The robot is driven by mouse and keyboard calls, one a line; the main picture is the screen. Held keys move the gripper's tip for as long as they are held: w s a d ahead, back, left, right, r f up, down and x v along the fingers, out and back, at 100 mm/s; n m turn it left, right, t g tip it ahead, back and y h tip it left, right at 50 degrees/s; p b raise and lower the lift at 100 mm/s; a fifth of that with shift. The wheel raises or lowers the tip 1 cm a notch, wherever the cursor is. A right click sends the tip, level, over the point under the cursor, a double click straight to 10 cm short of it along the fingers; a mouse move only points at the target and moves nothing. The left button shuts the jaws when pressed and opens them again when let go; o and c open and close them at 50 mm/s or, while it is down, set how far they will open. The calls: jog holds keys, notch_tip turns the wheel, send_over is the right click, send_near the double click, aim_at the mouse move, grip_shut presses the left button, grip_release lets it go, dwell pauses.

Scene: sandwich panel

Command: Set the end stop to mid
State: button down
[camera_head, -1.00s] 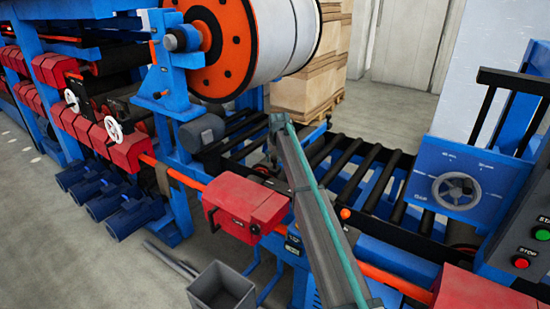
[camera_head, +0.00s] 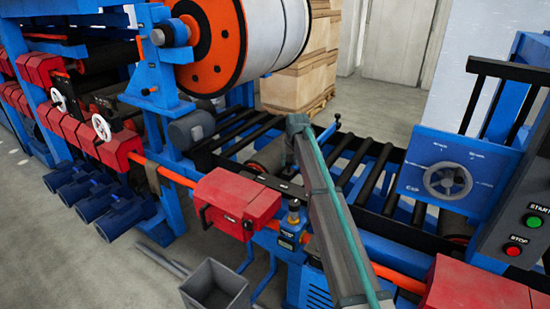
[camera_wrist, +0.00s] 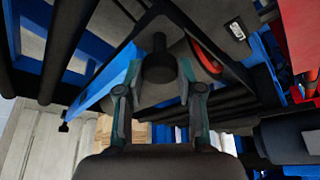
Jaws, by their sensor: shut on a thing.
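In the wrist view my gripper (camera_wrist: 158,82) has its two fingers on either side of a black knob (camera_wrist: 158,64) and is shut on it. The knob stands in front of a blue bar (camera_wrist: 112,82) and a dark plate. In the head view my arm reaches over the black-roller conveyor (camera_head: 378,165), with its wrist pointing down among the rollers. The fingertips and the held knob cannot be made out there. I cannot read any low, mid or high mark beside the knob.
A panel with a handwheel (camera_head: 447,181) and red and green buttons (camera_head: 515,250) stand at the right. A large white roll (camera_head: 265,35) hangs behind; stacked boxes (camera_head: 300,85) stand beyond.

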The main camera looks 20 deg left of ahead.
jog(key=shift+s+d, duration=0.15)
jog(key=shift+d, duration=0.6)
jog(key=shift+a, duration=0.1)
jog(key=c, duration=0.7)
grip_release()
jog(key=shift+c, duration=0.2)
jog(key=v, duration=1.2)
jog(key=shift+f, duration=0.1)
